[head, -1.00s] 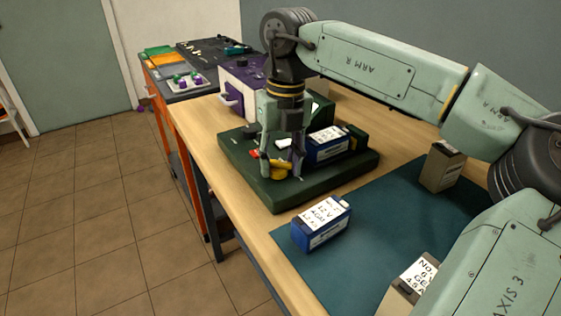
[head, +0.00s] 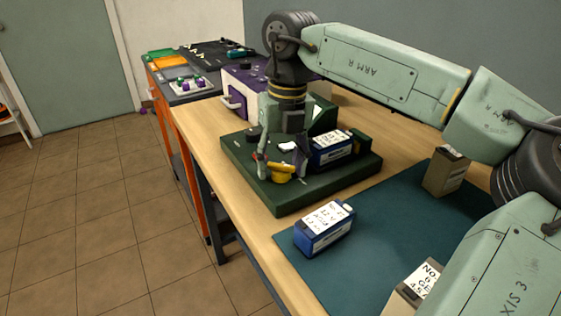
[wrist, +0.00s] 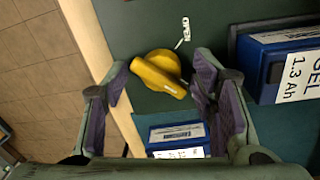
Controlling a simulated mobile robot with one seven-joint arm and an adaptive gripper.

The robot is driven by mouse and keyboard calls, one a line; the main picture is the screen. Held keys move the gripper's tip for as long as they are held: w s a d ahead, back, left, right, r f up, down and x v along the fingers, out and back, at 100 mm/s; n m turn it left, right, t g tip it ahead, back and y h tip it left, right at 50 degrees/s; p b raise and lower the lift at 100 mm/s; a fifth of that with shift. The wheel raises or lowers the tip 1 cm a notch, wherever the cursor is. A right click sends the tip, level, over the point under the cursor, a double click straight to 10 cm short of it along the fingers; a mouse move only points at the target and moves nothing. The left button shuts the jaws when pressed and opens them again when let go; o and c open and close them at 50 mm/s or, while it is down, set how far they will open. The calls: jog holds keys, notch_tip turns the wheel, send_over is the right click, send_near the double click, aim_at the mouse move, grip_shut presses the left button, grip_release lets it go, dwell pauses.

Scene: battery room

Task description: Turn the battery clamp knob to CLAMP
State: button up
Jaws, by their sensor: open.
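The yellow clamp knob (head: 281,172) sits at the near left corner of a dark green fixture base (head: 290,199). It also shows in the wrist view (wrist: 158,73), a round knob with a raised bar pointing toward the lower right. My gripper (head: 281,168) points down over the knob, with its fingers spread. In the wrist view my gripper (wrist: 162,82) has one fingertip on each side of the knob, with gaps visible. A small white label lies above the knob; I cannot read it surely. A blue battery (head: 332,150) sits in the fixture, right of my gripper.
Another blue battery (head: 324,229) lies on the teal mat (head: 372,218) in front of the fixture. Two beige batteries (head: 445,172) stand farther right. A purple and white box (head: 240,92) is behind the fixture. An orange-framed bench (head: 190,130) adjoins at the left.

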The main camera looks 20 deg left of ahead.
notch_tip(320, 180, up, 12)
jog(key=shift+w+d, duration=0.25)
jog(key=shift+d, duration=0.05)
dwell(0.5)
